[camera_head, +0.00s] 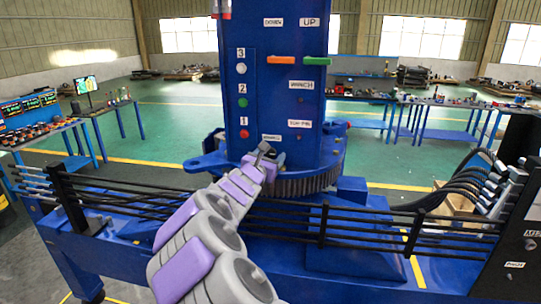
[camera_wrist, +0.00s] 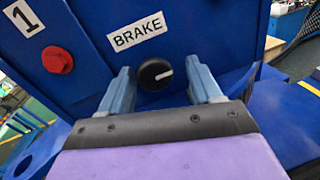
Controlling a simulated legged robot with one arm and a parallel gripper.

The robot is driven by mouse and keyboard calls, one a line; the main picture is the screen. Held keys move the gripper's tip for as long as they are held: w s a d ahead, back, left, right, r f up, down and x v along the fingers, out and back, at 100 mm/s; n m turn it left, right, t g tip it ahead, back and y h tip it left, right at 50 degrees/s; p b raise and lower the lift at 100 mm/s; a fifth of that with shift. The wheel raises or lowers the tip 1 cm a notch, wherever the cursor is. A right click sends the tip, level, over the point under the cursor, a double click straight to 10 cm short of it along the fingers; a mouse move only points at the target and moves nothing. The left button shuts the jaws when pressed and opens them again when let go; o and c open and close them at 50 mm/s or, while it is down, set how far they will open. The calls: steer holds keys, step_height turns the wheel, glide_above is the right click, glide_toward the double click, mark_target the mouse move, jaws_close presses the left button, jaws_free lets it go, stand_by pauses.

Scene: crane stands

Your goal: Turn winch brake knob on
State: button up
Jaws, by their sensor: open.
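The winch brake knob (camera_wrist: 155,75) is a round black knob with a white pointer line, on the blue panel just under the white BRAKE label (camera_wrist: 137,33) in the wrist view. Its pointer is near horizontal in that picture, toward the right. My gripper (camera_wrist: 162,84) is open, with one finger on each side of the knob and visible gaps between. I cannot tell how far the fingertips are from the panel. In the head view my gripper (camera_head: 265,152) is at the lower part of the blue column (camera_head: 285,90), and it hides the knob there.
A red button (camera_wrist: 57,60) marked 1 is left of the knob. Higher on the column are a green button (camera_head: 243,103), a white button (camera_head: 241,68), and orange (camera_head: 283,60) and green (camera_head: 316,60) levers. Black rails (camera_head: 380,222) run along the crane base.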

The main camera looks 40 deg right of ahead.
steer(key=shift+w+a+r, duration=0.15)
steer(key=shift+a, duration=0.65)
steer(key=shift+c, duration=0.4)
steer(key=shift+d, duration=0.5)
steer(key=c, duration=0.4)
steer(key=shift+d, duration=0.1)
steer(key=c, duration=0.6)
steer(key=shift+o, duration=0.2)
